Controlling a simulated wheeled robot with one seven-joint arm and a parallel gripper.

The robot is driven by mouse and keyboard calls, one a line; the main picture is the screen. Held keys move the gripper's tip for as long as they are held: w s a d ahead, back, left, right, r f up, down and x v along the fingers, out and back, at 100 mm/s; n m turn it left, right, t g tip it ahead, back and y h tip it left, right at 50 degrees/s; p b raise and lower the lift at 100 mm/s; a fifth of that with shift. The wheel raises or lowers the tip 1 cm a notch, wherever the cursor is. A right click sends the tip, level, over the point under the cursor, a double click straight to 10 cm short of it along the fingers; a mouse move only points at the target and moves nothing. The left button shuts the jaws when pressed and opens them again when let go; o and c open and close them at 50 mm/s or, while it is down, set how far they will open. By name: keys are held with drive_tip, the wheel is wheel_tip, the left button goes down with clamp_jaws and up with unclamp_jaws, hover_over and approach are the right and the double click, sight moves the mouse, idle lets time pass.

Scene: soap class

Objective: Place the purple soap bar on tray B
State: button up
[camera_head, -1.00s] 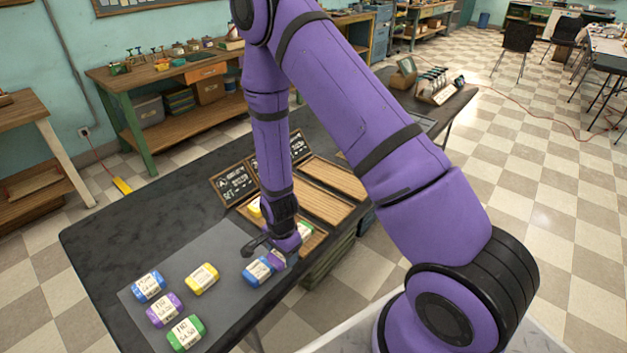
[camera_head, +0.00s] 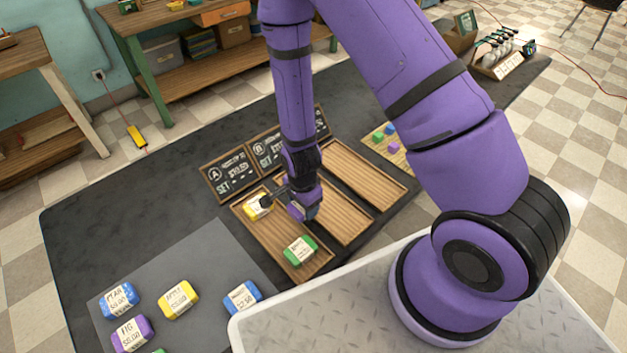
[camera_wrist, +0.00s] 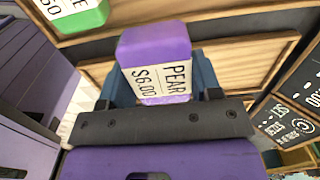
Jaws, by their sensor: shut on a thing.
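My gripper (camera_wrist: 160,92) is shut on a purple soap bar (camera_wrist: 155,50) with a label reading PEAR $6.00. In the head view my gripper (camera_head: 304,208) is above the near trays, around the border of trays A and B; the held bar is hard to tell from the purple arm there.
A third tray (camera_head: 368,178) lies right of tray B, looking empty. Sign B (camera_head: 266,151) stands behind the trays. On the grey mat (camera_head: 205,270) lie blue bars (camera_head: 119,299), a yellow bar (camera_head: 178,299) and another purple bar (camera_head: 132,334). A board with small coloured pieces (camera_head: 388,143) lies farther right.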

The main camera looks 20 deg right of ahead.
drive_tip(key=w+d, duration=0.1)
drive_tip(key=w, duration=0.3)
drive_tip(key=w+d+f, duration=0.1)
drive_tip(key=w+d, duration=0.1)
drive_tip(key=w, duration=0.3)
drive_tip(key=w+d, duration=0.1)
drive_tip(key=w, duration=0.3)
drive_tip(key=shift+w+d+f, duration=0.2)
drive_tip(key=shift+w, duration=0.1)
drive_tip(key=shift+f, duration=1.7)
drive_tip(key=shift+f, duration=0.15)
drive_tip(key=o, duration=1)
